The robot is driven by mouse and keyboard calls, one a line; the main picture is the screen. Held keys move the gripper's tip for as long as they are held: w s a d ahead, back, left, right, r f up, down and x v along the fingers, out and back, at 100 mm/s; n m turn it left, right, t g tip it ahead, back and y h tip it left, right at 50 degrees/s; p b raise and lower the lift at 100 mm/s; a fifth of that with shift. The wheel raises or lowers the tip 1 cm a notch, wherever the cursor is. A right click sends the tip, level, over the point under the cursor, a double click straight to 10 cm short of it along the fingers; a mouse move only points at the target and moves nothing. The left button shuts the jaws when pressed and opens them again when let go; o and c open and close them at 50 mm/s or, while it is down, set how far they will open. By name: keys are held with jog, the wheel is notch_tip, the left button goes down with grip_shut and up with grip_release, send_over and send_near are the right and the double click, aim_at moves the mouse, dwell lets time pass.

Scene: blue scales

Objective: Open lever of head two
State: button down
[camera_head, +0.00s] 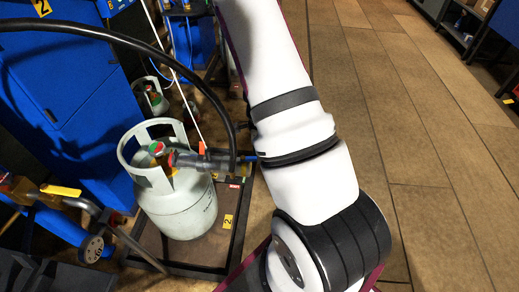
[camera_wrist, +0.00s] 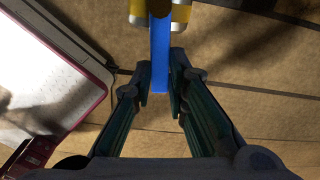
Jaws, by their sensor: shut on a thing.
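In the wrist view my gripper (camera_wrist: 160,88) is shut on a flat blue lever (camera_wrist: 160,55), with one dark finger on each side of it. The lever's upper end meets a brass-coloured fitting (camera_wrist: 158,12) at the top edge. In the head view a grey filling head (camera_head: 203,162) with an orange tab sits at the valve of a pale green gas cylinder (camera_head: 183,212). My white arm crosses the right of that head, and my gripper is hidden there. A small blue piece shows between the head and my arm, but I cannot tell whether it is the lever.
The cylinder stands on a scale platform (camera_head: 150,240) with a yellow "2" label (camera_head: 228,221). A black hose (camera_head: 80,28) arches above it. Another cylinder (camera_head: 152,98) stands behind. Blue cabinets (camera_head: 75,110) are at left, and a second valve assembly (camera_head: 60,195) at lower left. Open tiled floor (camera_head: 400,120) lies to the right.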

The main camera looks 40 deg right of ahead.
jog(key=shift+s+a+m, duration=0.3)
jog(key=shift+a+m, duration=0.05)
jog(key=shift+m, duration=0.45)
jog(key=c, duration=1.6)
grip_release()
jog(key=shift+o, duration=0.2)
jog(key=shift+r, duration=0.1)
notch_tip(320, 180, up, 12)
